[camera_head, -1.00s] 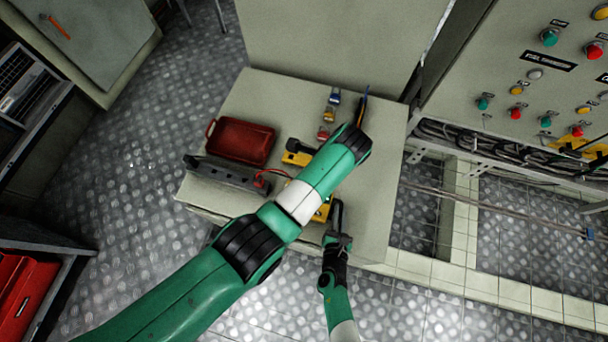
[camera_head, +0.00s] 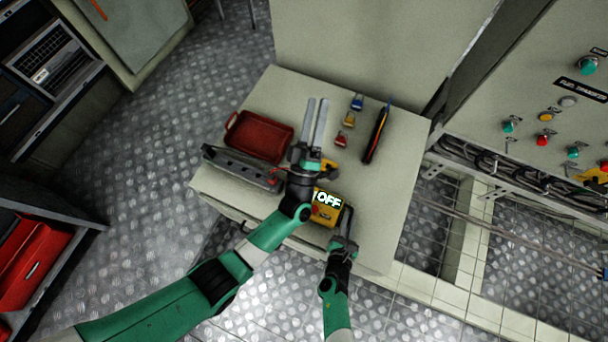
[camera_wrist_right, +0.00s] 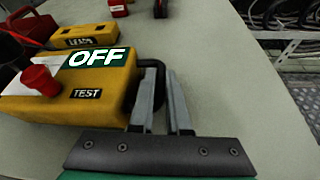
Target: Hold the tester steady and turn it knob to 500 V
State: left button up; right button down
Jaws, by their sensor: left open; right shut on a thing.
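The tester is a yellow box (camera_head: 323,215) on the cabinet top, with a display reading OFF. In the right wrist view the tester (camera_wrist_right: 75,108) shows a red cap (camera_wrist_right: 40,79) on its top and a TEST label on its side. I cannot make out a 500 V mark. My right gripper (camera_head: 346,224) is shut on the black handle (camera_wrist_right: 153,68) at the tester's right side. My left gripper (camera_head: 317,102) is open and empty, above the cabinet top beyond the tester, its fingers pointing away. Its wrist hides part of the area behind the tester.
A yellow LEADS box (camera_wrist_right: 88,38) lies just behind the tester. A red tray (camera_head: 258,137) and a grey case (camera_head: 240,168) are at left. Small padlock-like items (camera_head: 349,119) and a dark pen-like tool (camera_head: 376,135) lie at the back. The right of the top is clear.

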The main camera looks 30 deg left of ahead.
pick_arm(q)
jog(key=s+d+f+m+g+h, duration=0.2)
jog(key=s+f+m+h, duration=0.3)
jog(key=f+m, duration=0.3)
jog(key=s+d+f+m+g+h, duration=0.1)
jog(key=s+d+f+m+h, duration=0.1)
jog(key=s+f+m+h, duration=0.5)
jog(key=s+a+f+m+g+y, duration=0.2)
jog(key=s+a+f+g, duration=0.15)
jog(key=s+f, duration=0.65)
jog(key=x, duration=0.8)
jog(key=a+f+x, duration=0.1)
jog(key=x, duration=0.3)
jog(key=shift+w+d, duration=0.15)
jog(key=shift+w, duration=0.3)
grip_shut()
